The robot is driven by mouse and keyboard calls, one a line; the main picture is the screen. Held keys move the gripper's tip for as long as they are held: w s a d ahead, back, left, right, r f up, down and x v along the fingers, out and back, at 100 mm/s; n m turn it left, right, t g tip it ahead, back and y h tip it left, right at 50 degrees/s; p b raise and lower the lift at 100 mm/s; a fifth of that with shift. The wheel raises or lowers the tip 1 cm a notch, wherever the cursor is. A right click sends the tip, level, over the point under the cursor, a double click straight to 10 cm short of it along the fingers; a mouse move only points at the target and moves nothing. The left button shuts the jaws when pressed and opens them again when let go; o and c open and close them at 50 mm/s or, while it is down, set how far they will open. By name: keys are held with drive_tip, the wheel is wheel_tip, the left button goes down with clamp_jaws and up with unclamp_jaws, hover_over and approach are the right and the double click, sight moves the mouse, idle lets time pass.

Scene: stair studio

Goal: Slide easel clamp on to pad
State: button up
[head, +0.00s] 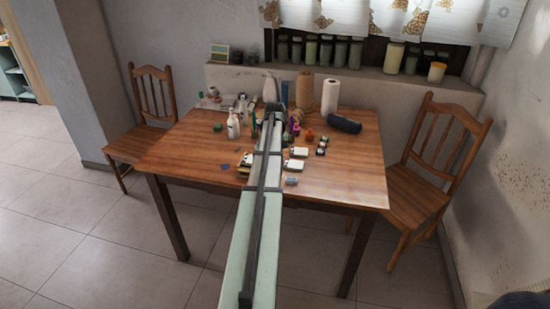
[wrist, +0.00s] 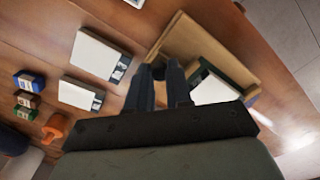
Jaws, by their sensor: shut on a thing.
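In the wrist view my gripper (wrist: 158,72) points down over the table, its two dark fingers close together. It is shut on a small dark piece between the fingertips; that may be the easel clamp, but it is too dark to be sure. Right by the fingertips is a tan wooden stand (wrist: 205,42) with a raised edge. A white pad with a dark green border (wrist: 214,90) lies against it, partly hidden by my gripper. In the head view the stand (head: 244,161) shows just left of my arm, which hides my gripper there.
White cards (wrist: 98,54) (wrist: 80,95), small blocks (wrist: 26,100) and an orange thing (wrist: 56,128) lie left of my gripper in the wrist view. Bottles (head: 233,124) and paper rolls stand at the back of the wooden table (head: 345,180). The table's front right is clear.

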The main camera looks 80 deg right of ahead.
clamp_jaws()
drive_tip(key=shift+w, duration=0.95)
drive_tip(key=o, duration=0.6)
unclamp_jaws()
wheel_tip(320, 180, up, 14)
drive_tip(key=shift+f, duration=0.1)
